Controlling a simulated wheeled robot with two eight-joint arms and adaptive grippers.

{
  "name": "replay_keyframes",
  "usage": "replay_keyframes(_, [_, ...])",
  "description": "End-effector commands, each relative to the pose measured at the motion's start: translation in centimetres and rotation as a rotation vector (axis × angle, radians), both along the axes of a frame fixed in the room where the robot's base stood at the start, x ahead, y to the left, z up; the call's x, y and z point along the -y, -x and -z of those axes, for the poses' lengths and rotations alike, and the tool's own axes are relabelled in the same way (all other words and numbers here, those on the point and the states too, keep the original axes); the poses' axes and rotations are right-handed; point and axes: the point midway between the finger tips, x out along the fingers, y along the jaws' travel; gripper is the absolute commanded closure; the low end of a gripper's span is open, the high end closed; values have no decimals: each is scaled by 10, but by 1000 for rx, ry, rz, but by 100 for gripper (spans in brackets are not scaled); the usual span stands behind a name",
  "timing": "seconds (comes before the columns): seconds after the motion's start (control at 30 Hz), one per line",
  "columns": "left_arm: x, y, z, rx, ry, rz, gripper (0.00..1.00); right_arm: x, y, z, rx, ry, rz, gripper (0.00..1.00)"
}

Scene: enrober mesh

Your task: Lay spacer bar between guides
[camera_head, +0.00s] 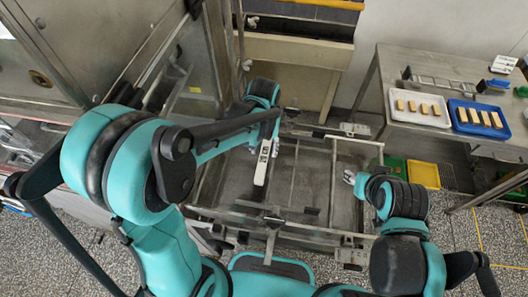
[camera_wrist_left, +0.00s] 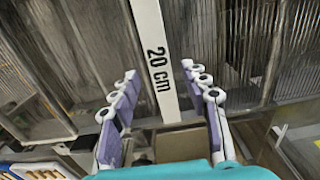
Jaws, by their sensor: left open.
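The spacer bar (camera_head: 261,168) is a pale, narrow bar lying lengthwise on the left part of the metal frame in the head view. The guides cannot be told apart surely from the frame's rails (camera_head: 333,185). My right gripper (camera_head: 350,178) is at the frame's right side; its jaws are too small to read.
A steel side table (camera_head: 390,70) at right holds a white tray (camera_head: 392,107) and a blue tray (camera_head: 453,118) with several tan bars each. Yellow and green bins (camera_head: 424,176) stand below it. Steel machine housing (camera_head: 40,85) closes off the left.

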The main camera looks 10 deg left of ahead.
Motion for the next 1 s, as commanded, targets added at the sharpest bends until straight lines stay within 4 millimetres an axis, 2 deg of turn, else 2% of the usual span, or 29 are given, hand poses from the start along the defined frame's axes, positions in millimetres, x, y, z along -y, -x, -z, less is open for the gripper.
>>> replay_keyframes(0.03, [0, 0, -16, 0, 0, 0, 54, 0, 0, -6, 0, 0, 0, 60])
replay_keyframes(0.2, [0, 0, -51, 0, 0, 0, 54, 0, 0, -14, 0, 0, 0, 60])
replay_keyframes(0.3, [0, 0, -66, 0, 0, 0, 54, 0, 0, -16, 0, 0, 0, 60])
replay_keyframes(0.57, [-7, 7, -88, 35, 7, -1, 54, 0, 0, -18, 0, 0, 0, 60])
replay_keyframes(0.8, [-42, 48, -118, 249, 28, -3, 54, 0, 0, -18, 0, 0, 0, 60])
replay_keyframes(1.0, [-68, 84, -127, 455, 22, -1, 54, 0, 0, -18, 0, 0, 0, 60])
